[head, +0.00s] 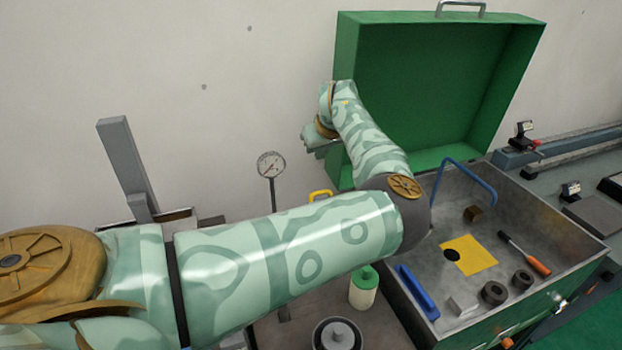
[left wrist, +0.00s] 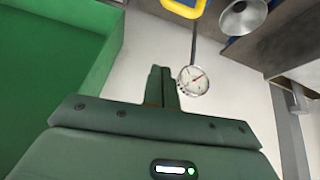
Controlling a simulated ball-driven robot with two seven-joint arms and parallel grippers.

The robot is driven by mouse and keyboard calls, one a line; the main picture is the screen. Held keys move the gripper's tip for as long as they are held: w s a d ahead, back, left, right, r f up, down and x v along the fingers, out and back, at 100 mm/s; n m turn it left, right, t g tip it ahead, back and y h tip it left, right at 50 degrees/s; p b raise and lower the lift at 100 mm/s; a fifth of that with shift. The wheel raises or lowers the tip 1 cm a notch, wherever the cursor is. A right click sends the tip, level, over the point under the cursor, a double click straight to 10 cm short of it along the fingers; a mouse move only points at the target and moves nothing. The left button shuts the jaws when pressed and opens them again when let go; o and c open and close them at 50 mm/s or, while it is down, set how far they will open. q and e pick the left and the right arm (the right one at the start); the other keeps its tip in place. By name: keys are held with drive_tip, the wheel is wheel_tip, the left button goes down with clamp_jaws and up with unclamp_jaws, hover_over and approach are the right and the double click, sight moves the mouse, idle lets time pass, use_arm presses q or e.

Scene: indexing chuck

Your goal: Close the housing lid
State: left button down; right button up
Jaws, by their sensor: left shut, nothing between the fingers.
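The green housing lid (head: 440,90) stands open and upright behind the housing (head: 570,220), with a metal handle (head: 461,4) on its top edge. The housing is an open grey-lined tub with a green outside. My left arm reaches across the head view. My left gripper (head: 312,140) is beside the lid's lower left side, partly hidden by its wrist. In the left wrist view the fingers (left wrist: 161,88) are shut and empty, and the green lid (left wrist: 45,60) fills the left part. I cannot tell whether the gripper touches the lid. My right gripper is not in view.
The housing holds a yellow sheet (head: 470,256), a screwdriver (head: 527,255), black rings (head: 494,292) and a blue bar (head: 417,292). A blue curved rod (head: 466,163) rises at its back. A dial gauge (head: 271,164) on a post and a green-capped bottle (head: 363,287) stand left of the housing.

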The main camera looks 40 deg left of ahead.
use_arm(q)
drive_tip(key=shift+m, duration=0.5)
drive_tip(key=f, duration=0.6)
drive_tip(key=a+f, duration=0.1)
drive_tip(key=f, duration=0.2)
drive_tip(key=shift+w+f, duration=0.1)
drive_tip(key=shift+f, duration=0.1)
drive_tip(key=shift+s+d, duration=0.25)
drive_tip(key=shift+d, duration=0.2)
drive_tip(key=shift+a+f, duration=0.15)
